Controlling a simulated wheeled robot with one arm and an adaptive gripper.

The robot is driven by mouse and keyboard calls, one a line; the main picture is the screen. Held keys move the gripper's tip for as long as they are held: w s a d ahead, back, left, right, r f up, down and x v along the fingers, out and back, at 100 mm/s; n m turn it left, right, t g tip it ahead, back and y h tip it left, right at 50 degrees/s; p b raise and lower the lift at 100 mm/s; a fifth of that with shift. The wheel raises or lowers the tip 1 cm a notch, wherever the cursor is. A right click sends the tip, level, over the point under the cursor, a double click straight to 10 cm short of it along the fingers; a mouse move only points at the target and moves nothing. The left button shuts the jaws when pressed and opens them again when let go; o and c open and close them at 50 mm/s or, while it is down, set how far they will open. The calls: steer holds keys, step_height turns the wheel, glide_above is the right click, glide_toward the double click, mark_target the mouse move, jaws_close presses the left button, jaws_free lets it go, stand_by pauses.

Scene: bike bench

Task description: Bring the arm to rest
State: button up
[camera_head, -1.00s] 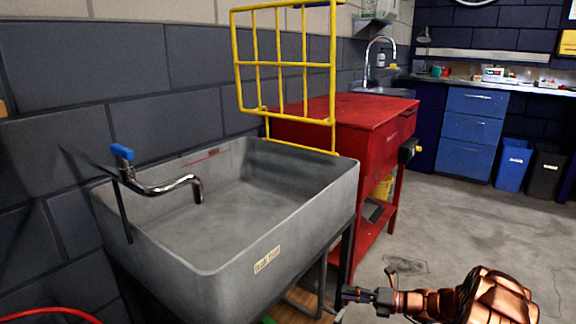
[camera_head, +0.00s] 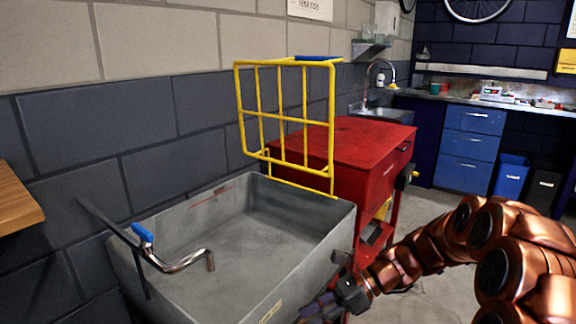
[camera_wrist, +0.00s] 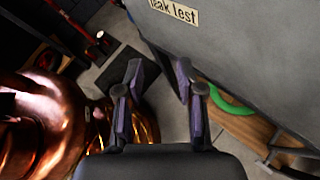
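My copper-coloured arm (camera_head: 430,250) reaches in from the right in the head view. My gripper (camera_head: 320,306) is low beside the front right of the grey sink, near the picture's bottom edge. In the wrist view my gripper (camera_wrist: 155,85) shows two fingers standing apart with nothing between them. Grey floor and the side of the sink (camera_wrist: 235,50), with its "leak test" label, lie beyond them. Part of my arm shows at the left of the wrist view.
The grey sink (camera_head: 330,235) has a blue-handled tap (camera_head: 180,262). A yellow rack (camera_head: 287,115) stands behind it, by a red cabinet (camera_head: 370,145). A green ring (camera_wrist: 230,103) lies on a wooden board (camera_wrist: 255,130) below the sink. Open floor (camera_head: 440,205) lies to the right.

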steer(key=s+d+r+n+g+h+p, duration=0.15)
steer(key=s+r+n+h+p, duration=0.45)
steer(key=s+r+n+p, duration=0.6)
steer(key=s+d+r+n+t+h+p, duration=0.2)
steer(key=s+d+r+n+h+p, duration=0.4)
steer(key=s+d+r+p, duration=0.3)
steer(key=s+d+r, duration=0.2)
steer(key=s+r, duration=0.2)
steer(key=s, duration=0.2)
steer(key=shift+s+d+r+t+p, duration=0.2)
steer(key=shift+s+t+p, duration=0.1)
steer(key=shift+t+p, duration=0.1)
